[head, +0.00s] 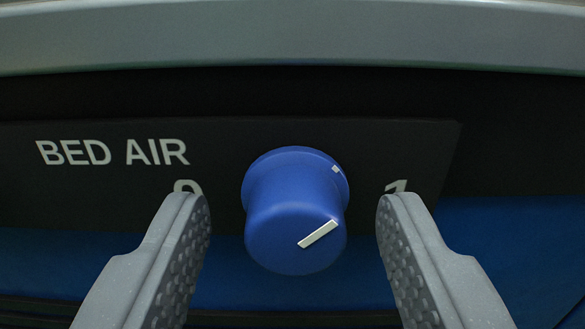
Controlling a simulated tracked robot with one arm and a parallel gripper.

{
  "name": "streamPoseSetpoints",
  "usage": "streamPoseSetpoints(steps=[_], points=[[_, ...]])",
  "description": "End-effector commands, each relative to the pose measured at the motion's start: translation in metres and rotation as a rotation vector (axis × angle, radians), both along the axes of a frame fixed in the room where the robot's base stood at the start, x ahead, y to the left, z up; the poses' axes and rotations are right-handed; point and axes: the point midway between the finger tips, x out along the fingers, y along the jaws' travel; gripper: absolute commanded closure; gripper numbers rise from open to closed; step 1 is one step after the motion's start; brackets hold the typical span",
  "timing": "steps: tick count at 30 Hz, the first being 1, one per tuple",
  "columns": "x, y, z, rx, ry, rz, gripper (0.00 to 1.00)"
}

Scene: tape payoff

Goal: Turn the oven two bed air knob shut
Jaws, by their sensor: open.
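A blue round knob (292,205) sticks out from a dark panel (300,133) marked "BED AIR" in white letters. A white line on the knob's face slants up to the right, and a small white mark sits on its upper right rim. A "0" shows left of the knob, partly hidden by my left finger. A "1" shows to the right, its lower part hidden by my right finger. My gripper (293,208) is open, one finger on each side of the knob, with a visible gap on both sides. No oven number is in view.
A grey-green rail or edge (290,38) runs across the top above the panel. A blue surface (510,245) lies below the panel. The panel around the knob is otherwise bare.

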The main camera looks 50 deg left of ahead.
Motion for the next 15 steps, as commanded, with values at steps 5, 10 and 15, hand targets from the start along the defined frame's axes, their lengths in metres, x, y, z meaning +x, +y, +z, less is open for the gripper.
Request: streamPoseSetpoints(steps=[5, 10, 15], points=[[0.0039, 0.0051, -0.0003, 0.000, 0.001, -0.001, 0.51], [0.0042, 0.0052, -0.0001, 0.001, 0.001, -0.001, 0.51], [0.0040, 0.0052, -0.0001, 0.001, 0.001, -0.001, 0.82]])
